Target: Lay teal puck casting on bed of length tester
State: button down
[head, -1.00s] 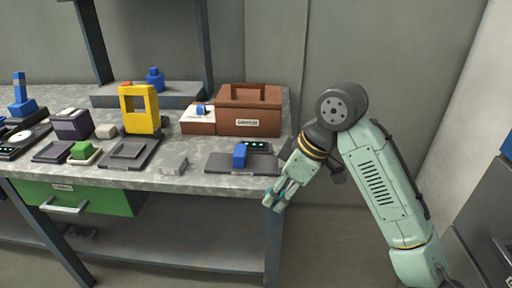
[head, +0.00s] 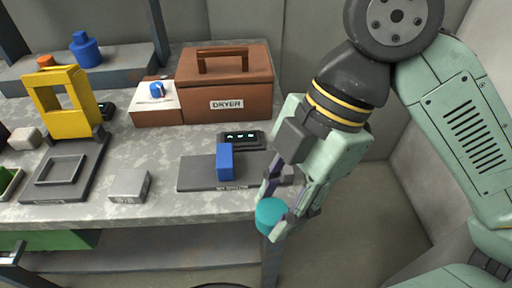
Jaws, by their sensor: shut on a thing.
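The teal puck casting (head: 271,214) is between the fingertips of my gripper (head: 274,212), which is shut on it. They hang just off the front edge of the bench, at its right end. Left of and behind my gripper lies a flat dark grey bed (head: 196,174) with a blue block (head: 224,162) standing on it and a lit display (head: 240,137) behind. It looks like the length tester, but its label is too small to read. My fingers cover the bed's right end in the picture. No casting shows on the bed.
A brown box marked DRYER (head: 225,88) stands behind the bed. A grey block (head: 129,186) sits left of it, and a yellow frame device (head: 66,104) stands farther left. Bare bench top (head: 165,208) lies in front of the bed.

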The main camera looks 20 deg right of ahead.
jog(key=p, duration=0.1)
send_over(255, 168)
jog(key=d, duration=0.1)
jog(key=shift+d+f, duration=0.15)
jog(key=shift+f, duration=0.45)
jog(key=shift+w+f, duration=0.1)
jog(key=shift+f, duration=1.7)
jog(key=shift+f, duration=0.2)
jog(key=c, duration=1.4)
grip_release()
jog(key=shift+o, duration=0.3)
jog(key=shift+d, duration=0.1)
jog(key=p+v, duration=0.1)
jog(key=v, duration=1.1)
jog(key=shift+r, duration=0.2)
